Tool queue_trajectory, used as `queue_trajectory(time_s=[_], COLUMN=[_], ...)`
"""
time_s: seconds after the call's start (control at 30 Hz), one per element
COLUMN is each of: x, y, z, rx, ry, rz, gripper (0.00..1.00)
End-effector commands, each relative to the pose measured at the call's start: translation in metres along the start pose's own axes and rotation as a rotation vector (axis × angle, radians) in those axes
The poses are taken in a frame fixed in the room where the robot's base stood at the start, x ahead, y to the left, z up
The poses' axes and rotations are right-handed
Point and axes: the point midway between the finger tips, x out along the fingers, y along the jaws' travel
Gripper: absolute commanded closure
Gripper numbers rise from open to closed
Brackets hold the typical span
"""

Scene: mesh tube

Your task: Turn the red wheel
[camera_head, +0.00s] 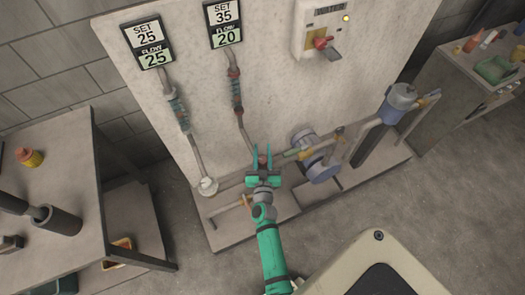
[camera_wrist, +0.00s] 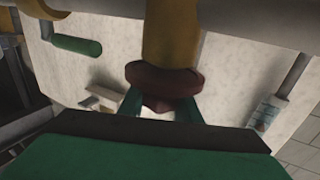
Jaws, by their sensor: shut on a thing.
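The red wheel (camera_wrist: 165,82) shows in the wrist view as a dark red knob on a yellow-brown valve body (camera_wrist: 170,35). My gripper (camera_wrist: 160,105) is shut on the wheel, with one green finger at each side of it. In the head view my green gripper (camera_head: 263,168) is at the pipework low on the panel. A small reddish part of the wheel (camera_head: 263,159) shows between the fingers there. Most of the valve is hidden by the gripper in that view.
Two displays stand on the panel: the left display (camera_head: 148,42) reads SET 25, FLOW 25; the right display (camera_head: 223,22) reads SET 35, FLOW 20. A switch box (camera_head: 318,25) with a red handle is at upper right. A blue-grey pump (camera_head: 322,168) and pipes stand right of my gripper.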

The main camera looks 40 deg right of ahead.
Motion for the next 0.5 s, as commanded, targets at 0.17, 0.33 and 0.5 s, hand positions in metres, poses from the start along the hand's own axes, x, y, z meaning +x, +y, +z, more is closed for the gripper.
queue_trajectory(time_s=[0.17,0.33,0.5], x=[0.0004,-0.0005,-0.001], y=[-0.0068,-0.0093,-0.0105], z=[-0.0001,-0.0002,-0.0001], rx=[-0.002,-0.003,-0.004], ry=[0.0,0.0,0.001], rz=[-0.056,-0.103,-0.148], gripper=[0.92,0.92,0.92])
